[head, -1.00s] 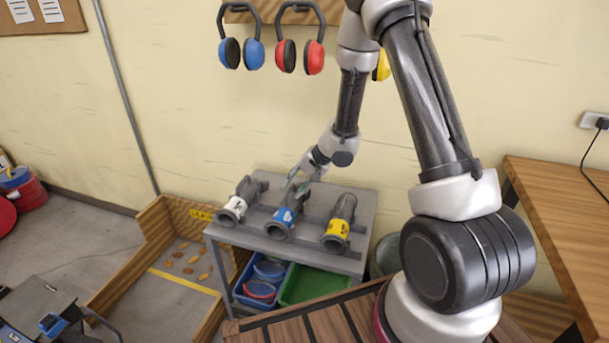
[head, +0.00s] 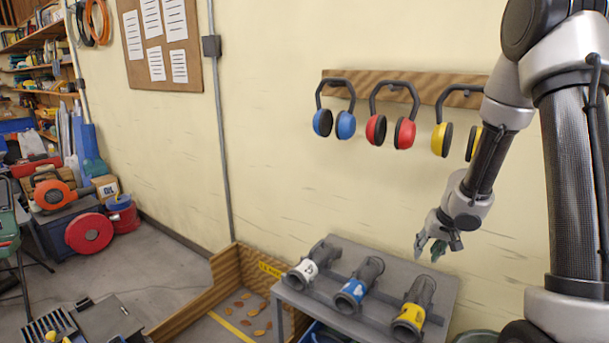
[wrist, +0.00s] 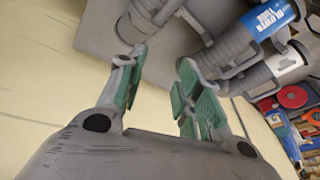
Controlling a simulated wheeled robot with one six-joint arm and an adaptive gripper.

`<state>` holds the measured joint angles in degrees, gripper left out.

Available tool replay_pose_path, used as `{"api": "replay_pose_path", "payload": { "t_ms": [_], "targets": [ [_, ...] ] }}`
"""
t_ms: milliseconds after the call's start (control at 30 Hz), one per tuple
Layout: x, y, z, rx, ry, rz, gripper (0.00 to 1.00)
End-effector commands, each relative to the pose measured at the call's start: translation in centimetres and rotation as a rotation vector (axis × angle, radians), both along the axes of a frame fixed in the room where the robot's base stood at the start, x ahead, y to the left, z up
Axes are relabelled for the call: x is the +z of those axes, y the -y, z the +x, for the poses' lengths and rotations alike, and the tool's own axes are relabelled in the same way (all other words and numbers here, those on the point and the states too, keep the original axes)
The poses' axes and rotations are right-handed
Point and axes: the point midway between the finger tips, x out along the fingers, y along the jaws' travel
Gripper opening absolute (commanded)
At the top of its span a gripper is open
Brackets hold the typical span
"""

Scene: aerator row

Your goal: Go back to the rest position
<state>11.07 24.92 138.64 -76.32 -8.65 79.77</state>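My gripper (head: 431,247) hangs above the back of the grey bench in the head view, clear of the things on it. In the wrist view my gripper (wrist: 160,90) has its two green-padded fingers spread apart with nothing between them. Three grey tube-shaped aerators lie in a row on the bench: one with a white band (head: 305,270), one with a blue band (head: 355,289) and one with a yellow band (head: 412,314). The blue-banded one (wrist: 268,18) and the white-banded one (wrist: 285,65) also show in the wrist view.
The grey bench (head: 455,285) stands against the wall. Blue (head: 336,107), red (head: 391,115) and yellow (head: 442,138) ear defenders hang above it. A wooden-walled bay (head: 240,270) with scattered leaves lies to the left. Open floor lies farther left.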

Motion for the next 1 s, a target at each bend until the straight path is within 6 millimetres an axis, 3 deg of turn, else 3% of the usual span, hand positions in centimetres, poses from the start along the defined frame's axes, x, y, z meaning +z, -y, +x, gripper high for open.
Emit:
{"api": "replay_pose_path", "payload": {
  "t_ms": [33,133,200,267,400,500,600,733,1000],
  "targets": [
    [1.3,2.9,-0.9,0.016,-0.007,-0.114,0.35],
    [5.4,8.0,-4.8,0.059,-0.082,-0.331,0.35],
    [9.0,10.0,-9.0,0.082,-0.164,-0.42,0.35],
    [11.6,10.3,-12.7,0.102,-0.229,-0.441,0.35],
    [16.1,8.0,-20.3,0.152,-0.313,-0.376,0.35],
    [18.5,5.0,-24.5,0.184,-0.302,-0.286,0.35],
    [20.4,2.0,-27.4,0.191,-0.239,-0.199,0.35],
    [22.8,-0.2,-28.7,0.176,-0.102,-0.144,0.35],
    [25.6,-0.9,-29.3,0.196,0.041,-0.16,0.35]
  ]
}}
